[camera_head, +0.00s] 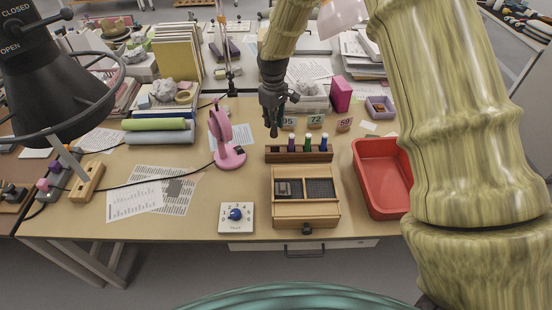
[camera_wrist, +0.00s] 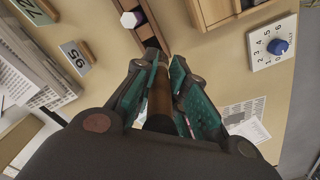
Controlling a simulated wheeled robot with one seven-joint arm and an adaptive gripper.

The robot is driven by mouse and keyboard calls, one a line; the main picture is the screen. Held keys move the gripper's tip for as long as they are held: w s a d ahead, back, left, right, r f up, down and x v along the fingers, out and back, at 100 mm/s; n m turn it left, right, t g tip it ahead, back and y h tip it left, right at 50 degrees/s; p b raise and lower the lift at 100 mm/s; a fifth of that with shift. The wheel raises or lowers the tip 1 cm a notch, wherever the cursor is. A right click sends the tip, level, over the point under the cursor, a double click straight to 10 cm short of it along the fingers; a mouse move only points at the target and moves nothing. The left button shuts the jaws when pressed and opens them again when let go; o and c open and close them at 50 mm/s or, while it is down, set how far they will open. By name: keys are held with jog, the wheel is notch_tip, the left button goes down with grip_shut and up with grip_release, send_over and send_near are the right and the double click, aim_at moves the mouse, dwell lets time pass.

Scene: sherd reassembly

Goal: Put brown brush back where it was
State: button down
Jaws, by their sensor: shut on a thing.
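My gripper (camera_head: 273,128) points down over the table, just behind the left end of the wooden rack (camera_head: 298,156). In the wrist view my gripper (camera_wrist: 160,75) is shut on the brown brush (camera_wrist: 159,100), a brown cylinder between the two fingers. The rack (camera_wrist: 152,32) shows beyond the fingertips, with a white-topped piece (camera_wrist: 131,20) standing by it.
A compartmented wooden box (camera_head: 306,208) stands in front of the rack, with a red tray (camera_head: 384,180) to the right. A pink lamp (camera_head: 228,155) stands left, a white dial box (camera_head: 236,217) in front. Number cards (camera_head: 316,121) stand behind the rack.

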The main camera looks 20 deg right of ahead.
jog(key=shift+n, duration=0.9)
jog(key=shift+w+d+f+p, duration=0.2)
jog(key=shift+f+p, duration=0.35)
jog(key=shift+f, duration=1.5)
jog(key=shift+w+d+f+p, duration=0.1)
jog(key=shift+w+f+p, duration=0.35)
jog(key=shift+f, duration=1.6)
jog(key=shift+w+d+f+p, duration=0.1)
jog(key=shift+f+p, duration=0.6)
jog(key=shift+f, duration=1.35)
jog(key=shift+f, duration=0.1)
jog(key=c, duration=1.9)
grip_release()
jog(key=shift+f, duration=0.1)
jog(key=o, duration=0.4)
jog(key=shift+o, duration=0.2)
jog(key=shift+s, duration=0.1)
notch_tip(320, 180, up, 12)
jog(key=b, duration=0.4)
jog(key=shift+r, duration=0.2)
